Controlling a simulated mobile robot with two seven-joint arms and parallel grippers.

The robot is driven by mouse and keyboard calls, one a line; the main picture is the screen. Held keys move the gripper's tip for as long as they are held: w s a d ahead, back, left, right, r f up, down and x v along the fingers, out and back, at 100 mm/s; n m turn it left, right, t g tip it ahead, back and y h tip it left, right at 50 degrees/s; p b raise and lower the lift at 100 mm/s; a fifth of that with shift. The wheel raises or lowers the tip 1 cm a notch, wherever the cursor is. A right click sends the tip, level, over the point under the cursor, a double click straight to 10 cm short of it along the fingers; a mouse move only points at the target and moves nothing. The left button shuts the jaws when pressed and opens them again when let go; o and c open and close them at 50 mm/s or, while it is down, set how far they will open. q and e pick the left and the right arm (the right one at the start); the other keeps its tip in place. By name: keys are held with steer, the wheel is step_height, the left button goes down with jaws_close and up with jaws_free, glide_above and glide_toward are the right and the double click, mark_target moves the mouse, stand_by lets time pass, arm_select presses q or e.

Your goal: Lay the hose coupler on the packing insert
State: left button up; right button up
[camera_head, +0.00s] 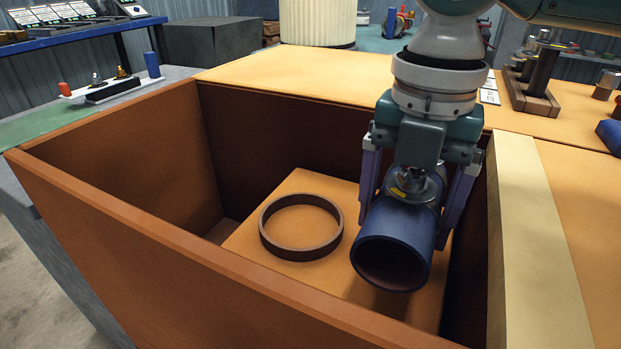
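The hose coupler (401,235) is a dark blue tube with its open end facing me. My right gripper (405,226) comes down from the upper right, with one finger on each side of the coupler, and looks shut on it. The packing insert (255,218) is an orange-tan block inside the open orange crate, with a dark brown ring (266,248) on its top. The coupler is over the right part of the insert; whether it touches the insert is hard to tell. My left gripper is not in view.
The crate's near wall (200,250) and left wall (130,150) stand around the insert. A pale beam (540,250) runs along the right side. A dark stand (535,85) is on the surface at the back right. A green-topped bench (60,125) with small parts is at the left.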

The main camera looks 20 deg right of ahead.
step_height(320, 180, down, 5)
steer(key=shift+r+b, duration=0.15)
steer(key=shift+b, duration=0.55)
steer(key=shift+r, duration=0.1)
steer(key=o, duration=1.4)
steer(key=shift+c, duration=0.2)
step_height(320, 180, up, 11)
steer(key=p, duration=0.3)
steer(key=shift+p, duration=0.3)
steer(key=shift+r, duration=0.5)
